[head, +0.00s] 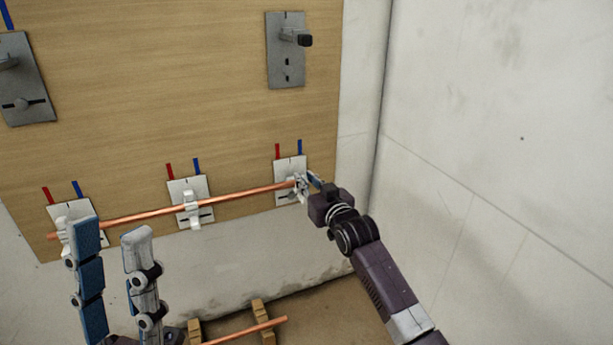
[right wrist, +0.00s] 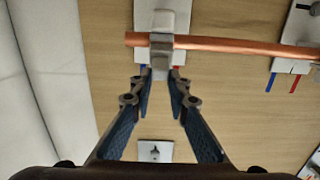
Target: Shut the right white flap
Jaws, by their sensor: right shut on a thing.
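The right white flap (right wrist: 160,62) is on the rightmost lower bracket plate (head: 288,164), where a copper pipe (head: 240,193) passes. In the right wrist view it crosses in front of the pipe (right wrist: 240,45). Whether it is fully closed I cannot tell. My right gripper (head: 308,182) is at this bracket; its fingertips (right wrist: 160,76) are shut on the flap's end and partly hide it. My left gripper (head: 111,228) is open and empty, in front of the board's lower left.
Middle (head: 190,200) and left (head: 62,212) white brackets also lie along the pipe. A grey valve plate (head: 285,65) is higher on the wooden board (head: 170,90). A wall (head: 500,120) stands close on the right. Another pipe (head: 245,332) lies on wooden blocks below.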

